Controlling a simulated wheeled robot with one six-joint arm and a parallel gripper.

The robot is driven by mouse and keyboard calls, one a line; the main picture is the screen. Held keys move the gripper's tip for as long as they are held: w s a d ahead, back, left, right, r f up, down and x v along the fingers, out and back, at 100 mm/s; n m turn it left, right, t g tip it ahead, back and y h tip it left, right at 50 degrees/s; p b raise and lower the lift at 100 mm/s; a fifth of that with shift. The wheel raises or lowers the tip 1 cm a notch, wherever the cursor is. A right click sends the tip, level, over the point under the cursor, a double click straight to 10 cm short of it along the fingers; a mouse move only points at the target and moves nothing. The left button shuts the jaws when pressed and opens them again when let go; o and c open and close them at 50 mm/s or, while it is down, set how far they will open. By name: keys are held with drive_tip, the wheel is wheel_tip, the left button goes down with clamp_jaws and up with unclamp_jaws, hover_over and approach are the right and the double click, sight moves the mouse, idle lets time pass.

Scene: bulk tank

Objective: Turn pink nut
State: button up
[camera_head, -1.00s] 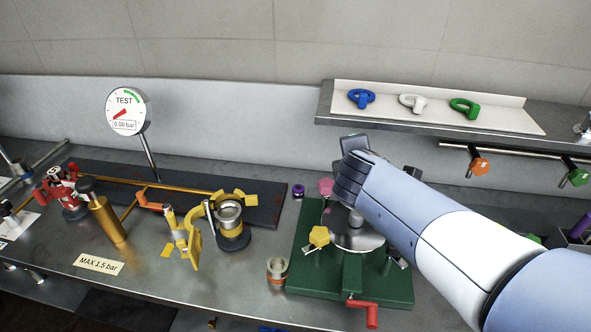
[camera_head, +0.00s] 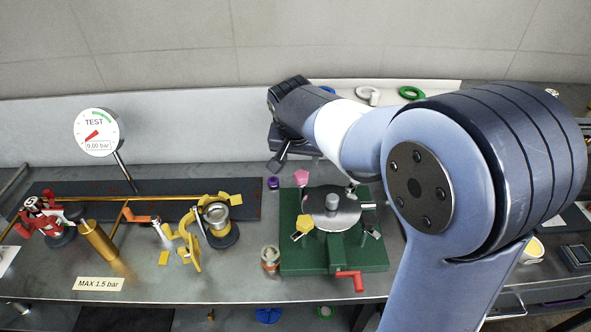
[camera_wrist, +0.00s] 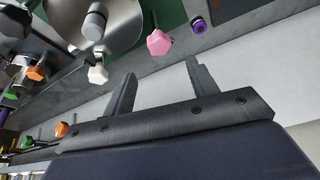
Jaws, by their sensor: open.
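The pink nut (camera_head: 301,177) stands at the back left of the green fixture (camera_head: 290,262), beside the round metal plate (camera_head: 331,209). It also shows near the top middle of the wrist view (camera_wrist: 158,42). My gripper (camera_head: 280,160) is behind and a little left of the pink nut, with its fingers pointing down. In the wrist view my gripper (camera_wrist: 160,78) is open and empty. The pink nut lies beyond the fingertips, in line with the gap between them and apart from both. A yellow nut (camera_head: 303,226) sits at the fixture's left side.
A purple ring (camera_head: 272,183) lies close to my gripper, left of the pink nut. A red crank (camera_head: 352,279) projects from the fixture's front. A white nut (camera_wrist: 98,74) shows in the wrist view. The gauge (camera_head: 97,132) and yellow clamp (camera_head: 190,246) stand left.

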sight(301, 174)
drive_tip(key=p+x, duration=0.1)
drive_tip(key=x, duration=0.8)
drive_tip(key=c, duration=1)
drive_tip(key=shift+o, duration=0.2)
drive_tip(key=shift+n+y, duration=0.7)
drive_tip(key=shift+n, duration=0.9)
